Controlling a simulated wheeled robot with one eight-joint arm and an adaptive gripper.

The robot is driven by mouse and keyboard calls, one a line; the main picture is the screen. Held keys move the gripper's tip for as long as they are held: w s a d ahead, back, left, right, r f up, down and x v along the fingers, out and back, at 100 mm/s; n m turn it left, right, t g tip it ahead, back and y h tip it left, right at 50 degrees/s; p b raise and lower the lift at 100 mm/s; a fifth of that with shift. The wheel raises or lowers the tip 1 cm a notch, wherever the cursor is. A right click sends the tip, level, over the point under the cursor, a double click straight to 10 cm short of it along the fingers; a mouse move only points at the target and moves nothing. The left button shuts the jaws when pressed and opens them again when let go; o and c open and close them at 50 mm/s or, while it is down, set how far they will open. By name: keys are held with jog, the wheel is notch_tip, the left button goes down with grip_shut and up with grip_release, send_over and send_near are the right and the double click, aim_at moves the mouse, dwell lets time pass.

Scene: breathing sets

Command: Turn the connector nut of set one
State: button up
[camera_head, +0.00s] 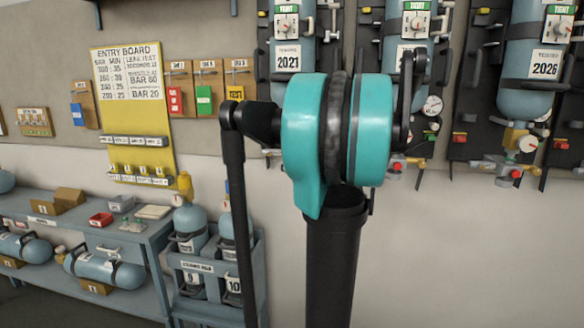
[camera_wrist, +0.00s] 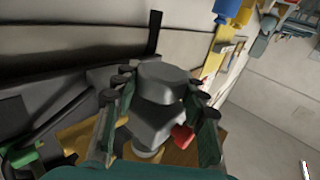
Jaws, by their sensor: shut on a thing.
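In the wrist view my gripper (camera_wrist: 160,92) has one dark-tipped finger on each side of a grey, rounded nut-like piece (camera_wrist: 163,80). It is shut on this piece, which I take to be the connector nut. A grey block sits just below the piece, and a red knob (camera_wrist: 183,136) is beside the right finger. In the head view my teal and black arm hides the gripper and the lower part of the middle set (camera_head: 408,22). I cannot tell which is set one.
A yellow entry board (camera_head: 130,95) and several tags hang on the wall at left. Below them are a grey bench (camera_head: 130,240) with cylinders and boxes, and a rack (camera_head: 200,265) of upright cylinders. The wall below the sets is bare.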

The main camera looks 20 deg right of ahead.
jog(key=m+h, duration=0.3)
jog(key=h, duration=0.1)
jog(key=m+h, duration=0.3)
jog(key=h, duration=0.2)
jog(key=shift+a, duration=0.15)
jog(key=m+g+h, duration=0.2)
jog(key=m+h, duration=0.1)
jog(key=h, duration=0.1)
jog(key=m+g+h, duration=0.2)
jog(key=m+h, duration=0.1)
jog(key=h, duration=0.1)
jog(key=shift+w+g+h, duration=0.1)
jog(key=shift+g+h, duration=0.2)
jog(key=shift+h, duration=0.1)
jog(key=m+g+h, duration=0.1)
jog(key=m+g, duration=0.1)
jog(key=m+g+h, duration=0.3)
jog(key=m+g, duration=0.1)
jog(key=g, duration=0.1)
jog(key=shift+d, duration=0.25)
jog(key=m+g, duration=0.2)
jog(key=g, duration=0.2)
jog(key=m+g+h, duration=0.1)
jog(key=m+g, duration=0.2)
jog(key=g, duration=0.2)
jog(key=shift+s+m, duration=0.2)
jog(key=shift+m, duration=0.1)
jog(key=shift+g, duration=0.3)
jog(key=o, duration=1.2)
